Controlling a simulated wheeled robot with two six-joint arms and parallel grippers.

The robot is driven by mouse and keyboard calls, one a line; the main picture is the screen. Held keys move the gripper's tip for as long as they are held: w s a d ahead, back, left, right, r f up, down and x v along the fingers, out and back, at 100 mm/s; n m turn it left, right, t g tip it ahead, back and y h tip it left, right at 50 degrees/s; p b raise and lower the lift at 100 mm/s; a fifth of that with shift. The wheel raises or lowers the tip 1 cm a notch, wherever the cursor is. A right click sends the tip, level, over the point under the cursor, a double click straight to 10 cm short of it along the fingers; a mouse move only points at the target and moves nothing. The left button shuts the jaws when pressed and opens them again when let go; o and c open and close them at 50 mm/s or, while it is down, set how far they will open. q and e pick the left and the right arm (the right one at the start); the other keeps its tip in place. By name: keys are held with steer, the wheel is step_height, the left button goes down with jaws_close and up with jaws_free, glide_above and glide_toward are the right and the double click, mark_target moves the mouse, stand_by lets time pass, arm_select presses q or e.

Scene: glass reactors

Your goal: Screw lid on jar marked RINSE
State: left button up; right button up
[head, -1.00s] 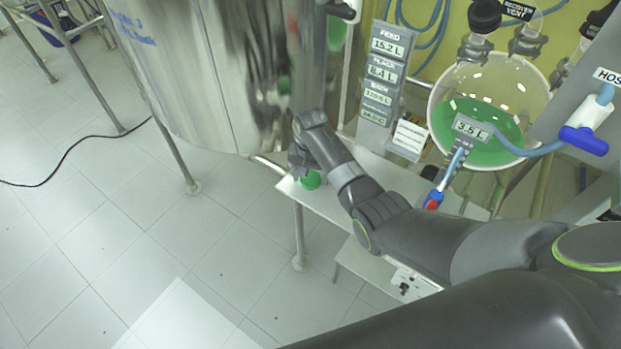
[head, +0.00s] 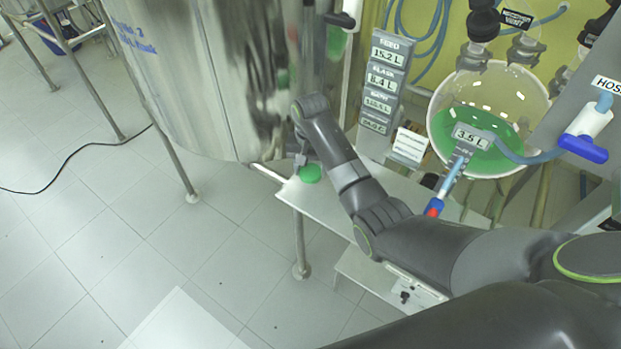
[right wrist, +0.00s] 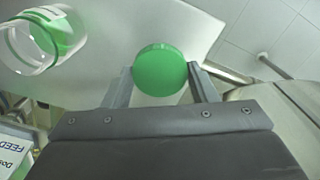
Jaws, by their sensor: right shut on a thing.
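A round green lid (right wrist: 160,70) is between the two fingers of my right gripper (right wrist: 161,75) in the right wrist view. The gripper is shut on it, and the lid's flat face shows. In the head view the green lid (head: 310,174) is below my right wrist, over the left end of a white shelf. A clear glass jar (right wrist: 52,38) with a green band or green content is at the upper left of the right wrist view, apart from the lid. No RINSE mark can be read on it. I cannot make the jar out in the head view. My left gripper is not in view.
A big steel tank (head: 200,75) stands close to the left of my right gripper. The white shelf (head: 340,210) lies under my forearm. A round flask with green liquid (head: 515,95), a column of displays (head: 382,85) and blue hoses are at the right. Open floor lies at left.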

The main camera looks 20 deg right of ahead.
mark_target(311, 172)
steer(key=shift+r, duration=1.7)
steer(key=shift+f+b, duration=0.3)
steer(key=shift+b, duration=0.05)
